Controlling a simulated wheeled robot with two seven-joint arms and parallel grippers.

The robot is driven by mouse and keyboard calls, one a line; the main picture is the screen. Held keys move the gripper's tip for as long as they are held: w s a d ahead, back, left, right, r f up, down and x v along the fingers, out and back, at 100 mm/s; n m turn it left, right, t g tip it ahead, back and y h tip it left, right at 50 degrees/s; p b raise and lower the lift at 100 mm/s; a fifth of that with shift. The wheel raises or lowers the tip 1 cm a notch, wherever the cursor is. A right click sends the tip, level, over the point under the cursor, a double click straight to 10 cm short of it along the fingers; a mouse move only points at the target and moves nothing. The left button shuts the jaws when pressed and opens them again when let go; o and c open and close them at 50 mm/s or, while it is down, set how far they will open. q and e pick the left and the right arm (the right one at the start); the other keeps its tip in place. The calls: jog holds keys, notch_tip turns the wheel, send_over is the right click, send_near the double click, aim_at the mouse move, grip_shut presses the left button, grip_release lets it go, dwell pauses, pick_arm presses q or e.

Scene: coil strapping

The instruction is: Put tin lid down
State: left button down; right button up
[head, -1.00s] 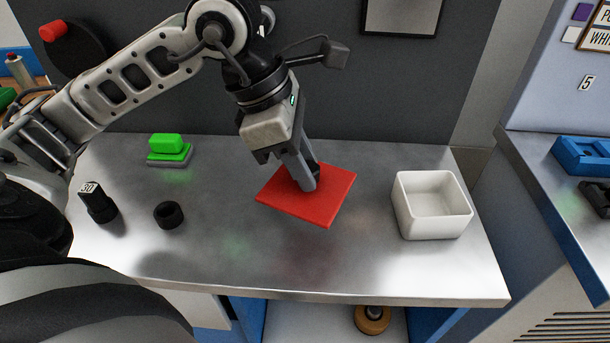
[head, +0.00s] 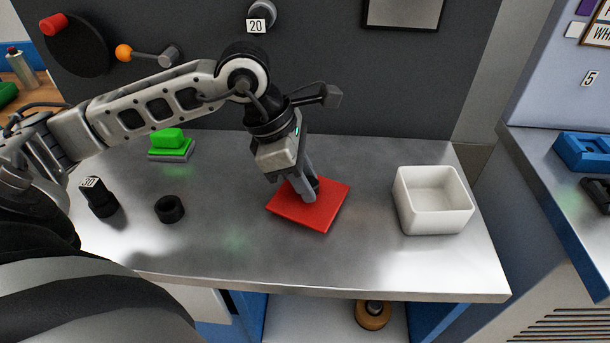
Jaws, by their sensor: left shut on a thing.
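The tin lid (head: 318,212) is a flat red square plate at the middle of the metal bench. My left gripper (head: 308,192) comes down on it from above and is shut on it near its centre, where a dark knob partly shows behind the fingers. The lid looks low, close to the bench top; I cannot tell whether it touches. My right gripper is not in view.
An open white box (head: 433,203) stands to the right on the bench (head: 230,265). A black ring (head: 170,209), a black cylinder marked 30 (head: 98,198) and a green block on a grey base (head: 169,143) are at the left. The front middle is clear.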

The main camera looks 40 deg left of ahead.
pick_arm(q)
jog(key=c, duration=1.1)
grip_release()
jog(key=shift+f, duration=0.15)
jog(key=shift+r+p, duration=0.3)
jog(key=shift+p, duration=0.05)
jog(key=shift+a+r, duration=0.2)
jog(key=shift+r, duration=0.1)
jog(key=v, duration=1.1)
jog(key=shift+s, duration=0.1)
